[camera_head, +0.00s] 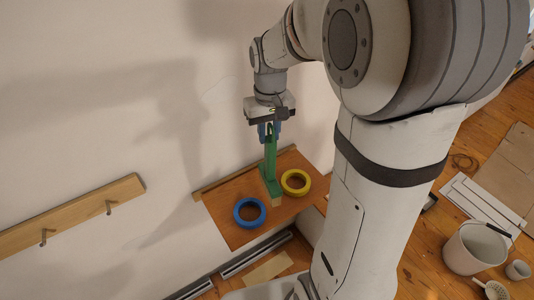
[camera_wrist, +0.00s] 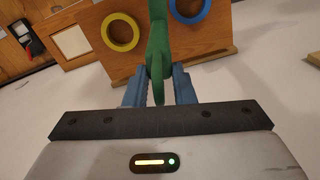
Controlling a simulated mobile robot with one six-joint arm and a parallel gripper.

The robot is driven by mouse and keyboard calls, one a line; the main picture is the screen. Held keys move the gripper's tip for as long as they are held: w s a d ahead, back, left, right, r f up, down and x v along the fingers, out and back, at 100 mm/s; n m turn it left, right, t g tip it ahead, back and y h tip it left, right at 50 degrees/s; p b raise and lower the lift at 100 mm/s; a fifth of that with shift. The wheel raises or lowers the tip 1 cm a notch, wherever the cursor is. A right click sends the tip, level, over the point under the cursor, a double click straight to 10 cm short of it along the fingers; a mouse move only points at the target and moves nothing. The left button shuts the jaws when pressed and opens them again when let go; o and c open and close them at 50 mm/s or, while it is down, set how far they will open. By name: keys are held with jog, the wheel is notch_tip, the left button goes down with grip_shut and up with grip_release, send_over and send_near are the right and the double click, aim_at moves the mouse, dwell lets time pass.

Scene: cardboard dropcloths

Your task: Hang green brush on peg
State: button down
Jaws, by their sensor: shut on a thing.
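The green brush (camera_head: 270,160) hangs upright from my gripper (camera_head: 268,129), with its handle up and its wider head down over the wooden shelf. Pale bristles show at its lower end; I cannot tell whether they touch the shelf. In the wrist view the green handle (camera_wrist: 158,45) runs between the two blue fingers of my gripper (camera_wrist: 158,88), which are shut on it. Two pegs, a left peg (camera_head: 44,237) and a right peg (camera_head: 110,207), stick out from a wooden rail (camera_head: 75,215) on the wall at the left. Both pegs are bare.
A blue tape ring (camera_head: 237,217) and a yellow tape ring (camera_head: 307,184) lie on the wooden shelf (camera_head: 225,205) beside the brush. The wall between shelf and rail is clear. A white bucket (camera_head: 474,250) stands on the floor at the right.

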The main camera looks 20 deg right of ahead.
aim_at(270, 162)
jog(key=shift+f+p, duration=0.35)
jog(key=shift+f, duration=2)
jog(key=shift+f, duration=0.25)
jog(key=c, duration=1.2)
grip_release()
